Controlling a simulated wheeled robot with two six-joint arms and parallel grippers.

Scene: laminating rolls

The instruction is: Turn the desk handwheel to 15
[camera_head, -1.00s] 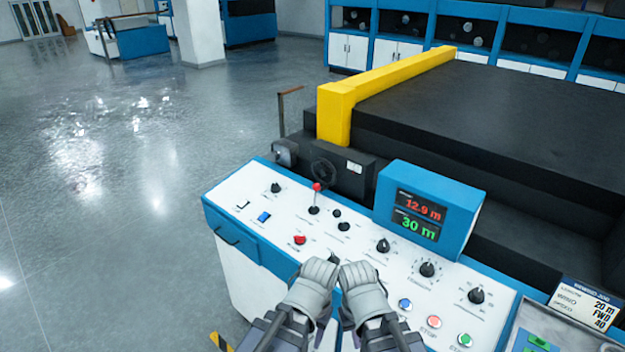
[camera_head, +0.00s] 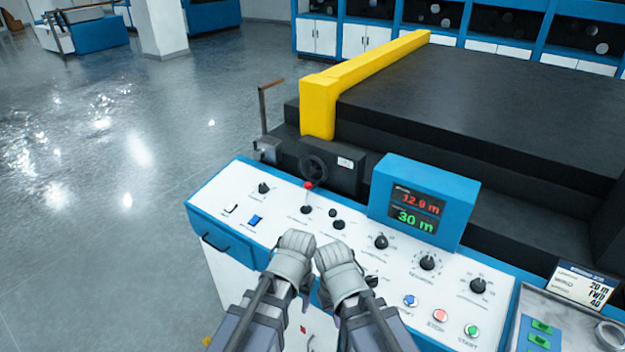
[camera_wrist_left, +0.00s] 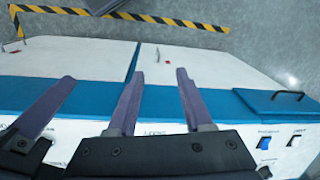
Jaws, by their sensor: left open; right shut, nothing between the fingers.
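A dark round handwheel (camera_head: 314,168) is on a black box behind the desk's back edge; its number marks are too small to read. The white and blue desk (camera_head: 375,262) holds knobs, a lever and buttons. My left gripper (camera_head: 297,245) is over the front middle of the desk, nearer than the handwheel and apart from it. Its open, empty fingers also show in the left wrist view (camera_wrist_left: 158,76). My right gripper (camera_head: 335,258) is close beside it, shut and empty. Both hide part of the panel.
A blue display box (camera_head: 428,203) reads 12.9 m in red and 30 m in green. A yellow bar (camera_head: 365,77) and dark machine bed lie behind. Open floor (camera_head: 110,200) is at left.

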